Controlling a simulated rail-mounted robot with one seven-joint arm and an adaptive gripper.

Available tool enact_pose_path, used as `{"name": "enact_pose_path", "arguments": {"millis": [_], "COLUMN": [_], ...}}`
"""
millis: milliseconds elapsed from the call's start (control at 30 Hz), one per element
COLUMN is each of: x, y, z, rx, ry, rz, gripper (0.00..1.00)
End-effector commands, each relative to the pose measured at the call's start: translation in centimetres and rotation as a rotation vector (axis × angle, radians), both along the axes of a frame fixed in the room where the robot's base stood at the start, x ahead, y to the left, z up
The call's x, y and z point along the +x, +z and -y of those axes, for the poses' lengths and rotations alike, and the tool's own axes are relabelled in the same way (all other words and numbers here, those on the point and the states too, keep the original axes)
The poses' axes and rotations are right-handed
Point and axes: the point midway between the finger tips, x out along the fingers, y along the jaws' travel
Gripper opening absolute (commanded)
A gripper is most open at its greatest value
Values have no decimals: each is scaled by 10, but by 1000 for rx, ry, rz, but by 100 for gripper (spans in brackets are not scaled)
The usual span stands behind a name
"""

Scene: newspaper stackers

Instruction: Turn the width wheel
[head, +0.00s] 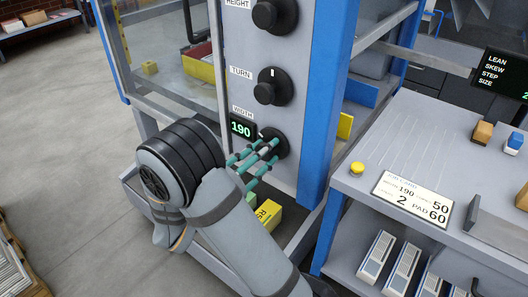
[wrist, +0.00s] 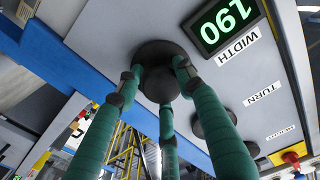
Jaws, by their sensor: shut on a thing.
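The width wheel (head: 277,143) is a black round knob on the grey machine panel, low in the column under the WIDTH label. My gripper (head: 268,150) has green fingers with dark tips, and they are closed around the knob. In the wrist view the fingers surround the width wheel (wrist: 160,84) on its sides, and part of the knob is hidden behind them. The green display (head: 242,128) beside the wheel reads 190. It also shows in the wrist view (wrist: 226,22), rotated.
The TURN knob (head: 267,93) and HEIGHT knob (head: 268,16) sit above on the same panel. A blue post (head: 329,90) stands right of the panel. A job card (head: 412,198) showing 190 and a yellow button (head: 357,168) are on the grey bench at right.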

Motion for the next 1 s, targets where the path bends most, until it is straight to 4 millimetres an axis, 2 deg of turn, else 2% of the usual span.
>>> {"name": "enact_pose_path", "arguments": {"millis": [467,1000], "x": [0,-1], "y": [-1,0], "z": [-1,0], "rx": [-110,-492], "ry": [5,4], "rz": [-93,-409], "gripper": [11,11]}}
